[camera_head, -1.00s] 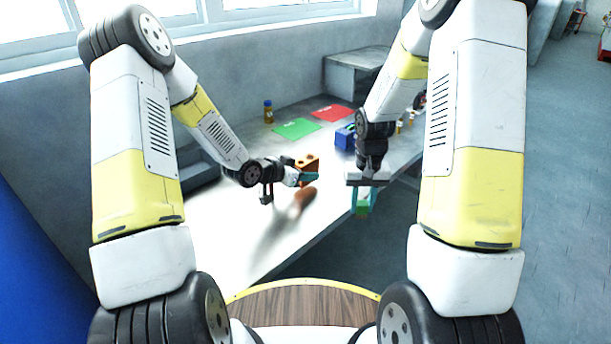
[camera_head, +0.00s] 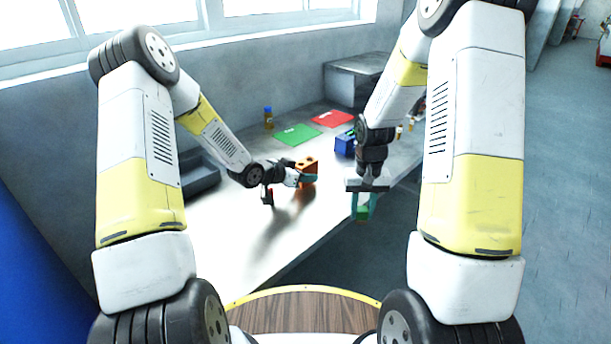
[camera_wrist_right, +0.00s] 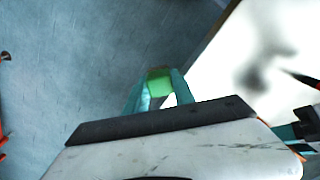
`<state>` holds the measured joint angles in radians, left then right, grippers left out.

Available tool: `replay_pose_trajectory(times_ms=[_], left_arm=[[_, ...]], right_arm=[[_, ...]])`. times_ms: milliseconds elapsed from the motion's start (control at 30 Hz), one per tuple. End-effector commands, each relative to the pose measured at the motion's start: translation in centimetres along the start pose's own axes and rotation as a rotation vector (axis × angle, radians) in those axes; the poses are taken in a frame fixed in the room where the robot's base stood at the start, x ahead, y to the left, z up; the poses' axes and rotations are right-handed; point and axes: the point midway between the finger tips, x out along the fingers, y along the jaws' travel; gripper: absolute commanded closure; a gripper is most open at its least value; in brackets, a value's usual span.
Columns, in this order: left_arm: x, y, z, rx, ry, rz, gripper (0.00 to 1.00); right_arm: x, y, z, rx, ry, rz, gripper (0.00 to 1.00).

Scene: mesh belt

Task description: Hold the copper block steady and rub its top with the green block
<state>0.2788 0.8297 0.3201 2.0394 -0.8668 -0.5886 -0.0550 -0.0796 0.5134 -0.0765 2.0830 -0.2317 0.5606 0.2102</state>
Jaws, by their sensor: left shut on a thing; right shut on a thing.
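The copper block (camera_head: 308,165), orange-brown with dark round spots on top, is at the table's middle. My left gripper (camera_head: 305,178) reaches it from the left and is shut on it, teal fingers against its near side. Whether its underside touches the table is not clear. My right gripper (camera_head: 363,207) points down near the table's front right edge, to the right of the copper block and apart from it. It is shut on the green block (camera_wrist_right: 158,82), which sits between its teal fingertips in the right wrist view. The fingers partly hide the green block.
A green mat (camera_head: 297,134) and a red mat (camera_head: 332,119) lie farther back on the table (camera_head: 235,225). A blue bin (camera_head: 345,144) stands behind my right gripper. A small bottle (camera_head: 268,117) stands at the back. The table's near left is bare.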

Motion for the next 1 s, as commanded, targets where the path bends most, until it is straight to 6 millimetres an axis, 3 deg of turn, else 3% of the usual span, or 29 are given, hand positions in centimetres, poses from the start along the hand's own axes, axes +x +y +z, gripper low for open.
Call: replay_pose_trajectory(times_ms=[1000], left_arm=[[0.6, 0.0, 0.9, 0.001, 0.002, 0.000, 1.00]], right_arm=[[0.0, 0.0, 0.0, 0.000, 0.000, 0.000, 1.00]])
